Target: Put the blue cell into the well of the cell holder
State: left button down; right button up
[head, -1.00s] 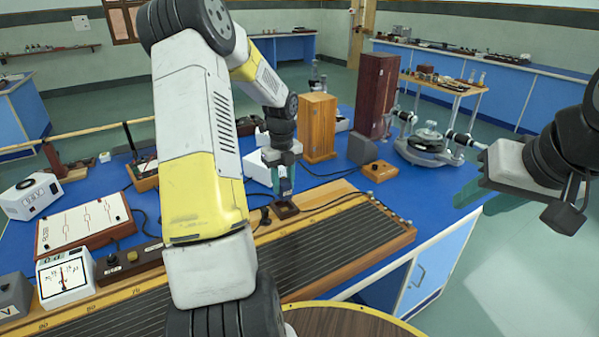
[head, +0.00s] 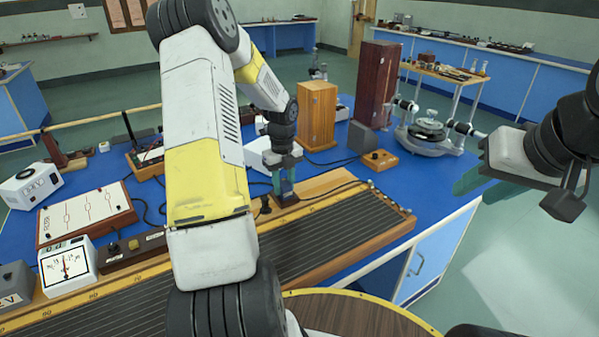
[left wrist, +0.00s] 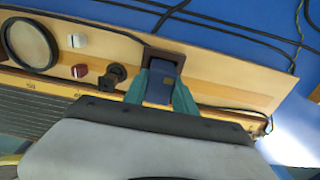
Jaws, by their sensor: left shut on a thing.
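My left gripper (head: 285,180) points straight down over the wooden bench with the long ruled strip. It is shut on the blue cell (left wrist: 160,90), which shows upright between the green fingers in the left wrist view. The dark cell holder (head: 287,200) sits on the wooden board directly below; its rim (left wrist: 150,53) also shows in the left wrist view. The cell's lower end is at the holder, but the fingers hide how far it is in the well. My right gripper (head: 482,184) is open and empty, off the bench's right edge.
A black knob (head: 265,205) stands just left of the holder. A wooden block (head: 318,114), a dark tall box (head: 375,84) and a spectrometer (head: 427,130) stand behind. Cables lie on the blue bench top near the holder.

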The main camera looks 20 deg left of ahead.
pick_arm(q)
jog(key=c, duration=0.9)
grip_release()
jog(key=shift+r, duration=3.9)
